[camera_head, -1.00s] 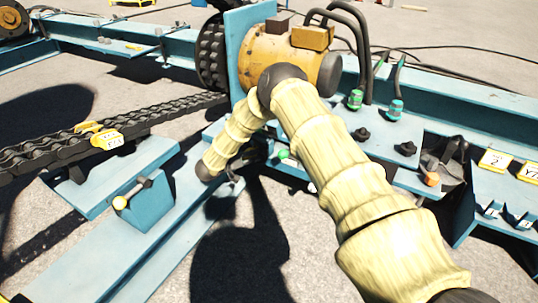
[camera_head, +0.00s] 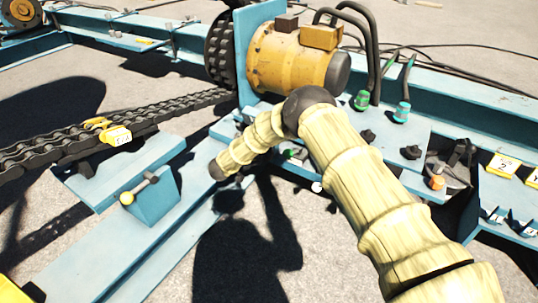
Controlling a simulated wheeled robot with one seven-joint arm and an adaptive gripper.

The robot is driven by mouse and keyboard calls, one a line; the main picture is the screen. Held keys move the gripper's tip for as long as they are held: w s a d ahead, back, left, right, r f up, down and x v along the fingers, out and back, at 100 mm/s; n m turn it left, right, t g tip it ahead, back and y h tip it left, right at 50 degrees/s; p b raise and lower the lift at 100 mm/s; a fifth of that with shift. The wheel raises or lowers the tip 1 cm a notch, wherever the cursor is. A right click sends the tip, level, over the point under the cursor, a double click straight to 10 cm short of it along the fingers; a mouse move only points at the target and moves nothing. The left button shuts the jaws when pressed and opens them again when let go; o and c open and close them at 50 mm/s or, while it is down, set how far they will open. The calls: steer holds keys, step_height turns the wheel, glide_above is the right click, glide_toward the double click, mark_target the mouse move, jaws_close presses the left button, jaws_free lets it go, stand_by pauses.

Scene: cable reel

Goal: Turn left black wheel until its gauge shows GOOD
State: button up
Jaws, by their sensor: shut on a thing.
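Two small black knobs stand on the blue ledge right of the motor: a left one (camera_head: 368,135) and a right one (camera_head: 411,152). The left one may be the left black wheel, but I cannot be sure. I cannot make out a gauge or the word GOOD. My arm, in a pale yellow sleeve, reaches from the lower right to a dark elbow below the motor, then bends down-left to a dark joint over the blue frame. My gripper's fingers do not show, and what they touch is hidden.
A yellow motor (camera_head: 290,58) with black hoses sits behind my elbow. A black chain (camera_head: 60,145) runs at left above a blue bracket with a yellow-knobbed lever (camera_head: 140,190). Green fittings (camera_head: 361,100) stand near the black knobs. Yellow number plates (camera_head: 502,165) are at right.

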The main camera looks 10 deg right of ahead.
steer(key=shift+s+a, duration=0.1)
steer(key=shift+a, duration=0.05)
stand_by(0.3)
steer(key=o, duration=1.2)
steer(key=shift+c, duration=0.2)
steer(key=shift+o, duration=1.2)
steer(key=v, duration=1.1)
steer(key=shift+s+r, duration=0.25)
steer(key=shift+s, duration=0.1)
steer(key=shift+o, duration=0.2)
steer(key=shift+a, duration=0.1)
